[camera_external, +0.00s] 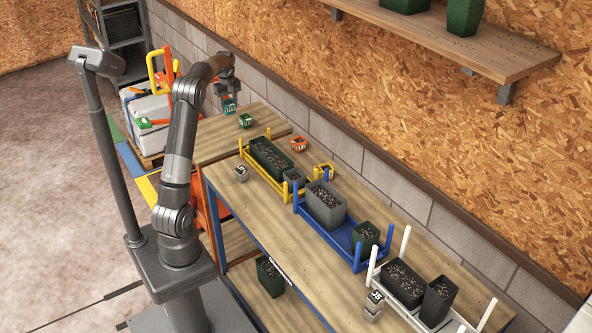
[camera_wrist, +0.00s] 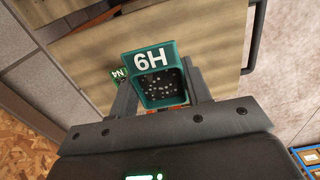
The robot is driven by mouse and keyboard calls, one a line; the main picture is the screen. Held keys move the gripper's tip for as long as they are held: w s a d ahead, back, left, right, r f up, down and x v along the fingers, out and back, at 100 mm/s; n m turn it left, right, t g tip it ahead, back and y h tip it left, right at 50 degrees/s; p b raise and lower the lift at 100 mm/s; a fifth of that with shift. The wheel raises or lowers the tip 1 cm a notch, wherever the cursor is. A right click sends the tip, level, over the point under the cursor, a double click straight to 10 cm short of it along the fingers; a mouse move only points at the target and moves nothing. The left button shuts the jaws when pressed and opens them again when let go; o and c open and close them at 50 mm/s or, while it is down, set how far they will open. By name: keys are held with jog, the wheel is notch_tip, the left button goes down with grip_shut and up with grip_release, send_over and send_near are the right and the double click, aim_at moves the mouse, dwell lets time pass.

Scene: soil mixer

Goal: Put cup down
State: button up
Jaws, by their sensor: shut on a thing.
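My gripper (camera_wrist: 162,88) is shut on a teal cup (camera_wrist: 163,85) with dark, speckled soil inside. A white label on its rim looks like "H9" or "6H". In the external view the teal cup (camera_external: 229,105) hangs from my gripper (camera_external: 228,95) near the left part of the far wooden table (camera_external: 205,140). It appears to be above the tabletop; the exact gap is hard to tell. A green cup (camera_external: 245,120) stands on that table to the right, and a green labelled cup shows in the wrist view (camera_wrist: 119,75), left of the held one.
A brick wall runs behind.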

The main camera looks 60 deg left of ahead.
jog(key=shift+s+a, duration=0.5)
jog(key=shift+a, duration=0.25)
notch_tip(320, 180, down, 4)
jog(key=shift+d+f, duration=0.1)
jog(key=shift+d, duration=0.05)
jog(key=shift+f, duration=0.35)
send_over(212, 135)
notch_tip(212, 135, down, 7)
jog(key=shift+f, duration=2.05)
jog(key=shift+f, duration=0.2)
jog(key=o, duration=1)
